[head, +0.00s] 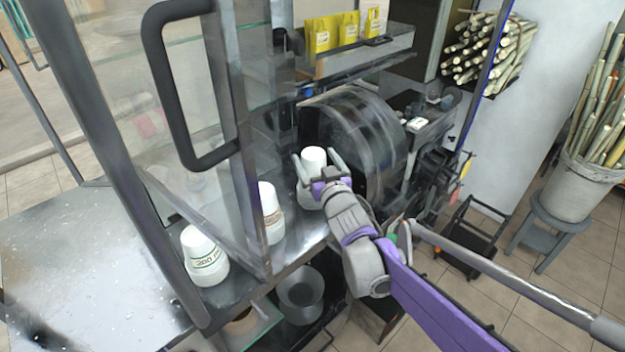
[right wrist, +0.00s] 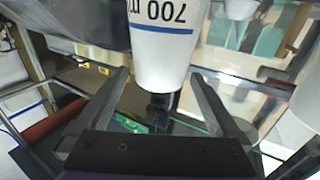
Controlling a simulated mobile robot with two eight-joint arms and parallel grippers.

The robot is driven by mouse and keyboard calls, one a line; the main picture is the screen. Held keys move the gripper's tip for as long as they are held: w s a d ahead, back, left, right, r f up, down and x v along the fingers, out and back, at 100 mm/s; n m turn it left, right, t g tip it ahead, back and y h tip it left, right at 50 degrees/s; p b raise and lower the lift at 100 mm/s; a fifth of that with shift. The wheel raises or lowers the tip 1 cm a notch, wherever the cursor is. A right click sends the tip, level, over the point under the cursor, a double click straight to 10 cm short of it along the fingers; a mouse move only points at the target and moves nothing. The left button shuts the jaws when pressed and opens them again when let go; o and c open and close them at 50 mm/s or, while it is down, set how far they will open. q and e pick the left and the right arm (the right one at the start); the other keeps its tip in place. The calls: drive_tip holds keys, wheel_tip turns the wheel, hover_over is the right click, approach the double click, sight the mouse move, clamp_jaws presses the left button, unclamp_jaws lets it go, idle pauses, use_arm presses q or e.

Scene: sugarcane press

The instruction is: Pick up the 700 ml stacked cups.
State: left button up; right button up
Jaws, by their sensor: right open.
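The 700 ml stacked cups (head: 312,157) are a white upside-down stack on the metal counter, beside the press drum in the head view. The right wrist view shows their printed 700 label and blue line (right wrist: 160,45). My right gripper (head: 316,160) is open, with one finger on each side of the stack. In the right wrist view the open fingers (right wrist: 160,76) flank the cups, with gaps visible on both sides. The gripper partly hides the lower stack in the head view. My left gripper is not in view.
A white cup stack marked 200 (head: 204,257) and another stack (head: 271,213) stand to the left. A glass door with a black handle (head: 158,90) is close on the left. The dark press drum (head: 365,135) is just right of the cups.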

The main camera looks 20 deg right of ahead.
sight(310, 149)
drive_tip(key=w, duration=0.5)
drive_tip(key=shift+w+d+f+p, duration=0.15)
drive_tip(key=shift+d+f+p, duration=0.05)
drive_tip(key=shift+d+p, duration=0.15)
drive_tip(key=shift+c, duration=0.9)
clamp_jaws()
